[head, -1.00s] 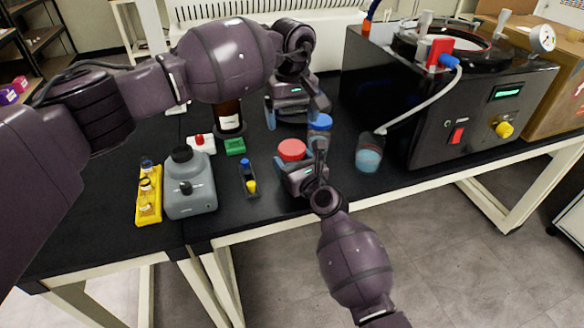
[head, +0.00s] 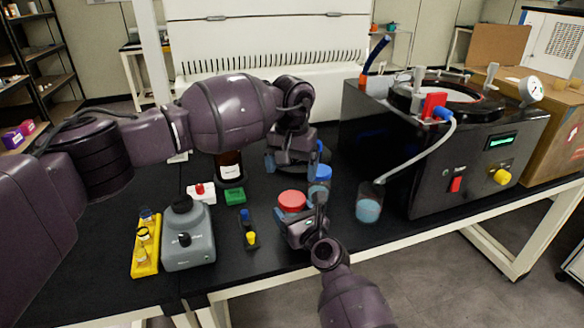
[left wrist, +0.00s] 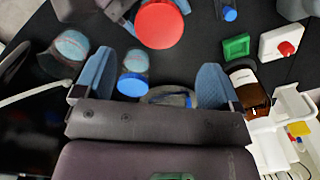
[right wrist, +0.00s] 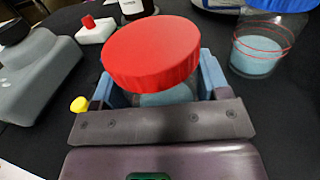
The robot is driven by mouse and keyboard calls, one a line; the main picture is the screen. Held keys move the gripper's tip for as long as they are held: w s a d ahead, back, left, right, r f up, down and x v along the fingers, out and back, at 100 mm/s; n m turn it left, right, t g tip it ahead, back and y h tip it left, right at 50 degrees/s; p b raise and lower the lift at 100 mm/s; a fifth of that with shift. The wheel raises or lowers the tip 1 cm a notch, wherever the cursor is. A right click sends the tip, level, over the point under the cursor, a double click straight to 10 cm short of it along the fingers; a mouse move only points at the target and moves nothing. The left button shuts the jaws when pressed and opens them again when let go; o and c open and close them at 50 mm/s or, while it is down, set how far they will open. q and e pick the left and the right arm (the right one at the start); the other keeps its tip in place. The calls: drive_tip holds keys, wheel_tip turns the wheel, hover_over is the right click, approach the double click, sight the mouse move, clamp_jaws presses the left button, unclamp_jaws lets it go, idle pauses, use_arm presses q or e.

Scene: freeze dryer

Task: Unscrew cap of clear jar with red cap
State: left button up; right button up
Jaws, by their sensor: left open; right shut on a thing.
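The clear jar (right wrist: 168,97) with a red cap (head: 292,201) stands upright on the black bench. My right gripper (head: 303,224) is shut on its body; in the right wrist view the red cap (right wrist: 152,52) sits above the fingers, on the jar. My left gripper (head: 296,163) is open and empty behind the jar, with its fingers pointing down. In the left wrist view the red cap (left wrist: 160,24) lies beyond the open fingers, outside the gap between them. Most of the jar's body is hidden by the right gripper in the head view.
A blue-capped jar (head: 322,174) stands close by at the right. A brown bottle (head: 230,170), green block (head: 235,197), grey mixer (head: 188,240) and yellow rack (head: 145,255) stand at the left.

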sight(292, 198)
use_arm(q)
drive_tip(key=shift+f+m, duration=0.1)
drive_tip(key=shift+m, duration=0.6)
drive_tip(key=shift+f, duration=3.9)
drive_tip(key=shift+c, duration=0.5)
